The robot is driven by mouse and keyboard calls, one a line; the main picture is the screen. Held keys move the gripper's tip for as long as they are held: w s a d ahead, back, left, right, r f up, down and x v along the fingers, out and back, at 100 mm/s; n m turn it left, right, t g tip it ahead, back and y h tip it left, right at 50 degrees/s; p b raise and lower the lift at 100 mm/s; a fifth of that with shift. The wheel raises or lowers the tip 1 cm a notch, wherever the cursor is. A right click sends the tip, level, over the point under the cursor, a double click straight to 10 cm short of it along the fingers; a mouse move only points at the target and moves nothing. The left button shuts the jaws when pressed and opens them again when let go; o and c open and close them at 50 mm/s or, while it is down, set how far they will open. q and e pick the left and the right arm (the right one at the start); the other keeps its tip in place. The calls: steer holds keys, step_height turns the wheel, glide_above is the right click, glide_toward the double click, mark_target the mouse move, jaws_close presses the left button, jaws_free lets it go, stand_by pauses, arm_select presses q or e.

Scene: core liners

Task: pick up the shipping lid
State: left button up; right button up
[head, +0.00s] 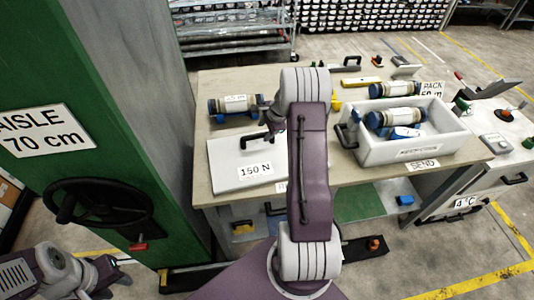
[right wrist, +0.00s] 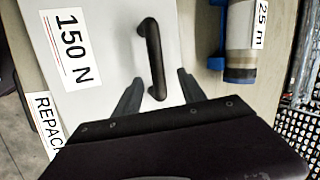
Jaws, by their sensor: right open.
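The shipping lid (head: 225,170) appears to be the flat pale grey panel with a "150 N" label, lying on the table's left part. Its black bar handle (head: 254,138) stands up near its far edge. In the right wrist view the lid (right wrist: 108,65) lies below my right gripper (right wrist: 157,92), which is open, with the handle (right wrist: 154,55) in line between its fingers; contact is not visible. In the head view my right gripper (head: 272,126) is partly hidden by its arm, close to the handle. My left gripper (head: 112,277) is low at the left, away from the table; its jaws are unclear.
A white crate (head: 375,155) holding a capped cylinder stands on the right of the table (head: 330,88). Another cylinder (head: 236,103) lies behind the lid, and one (head: 395,89) lies behind the crate. A green pillar (head: 75,110) with a black handwheel (head: 98,205) stands left.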

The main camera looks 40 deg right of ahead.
mark_target(262, 135)
steer(key=x, duration=0.4)
steer(key=shift+a+f, duration=0.15)
steer(key=shift+a, duration=0.1)
steer(key=shift+w+f, duration=0.15)
steer(key=shift+f, duration=0.05)
jaws_close()
stand_by(0.9)
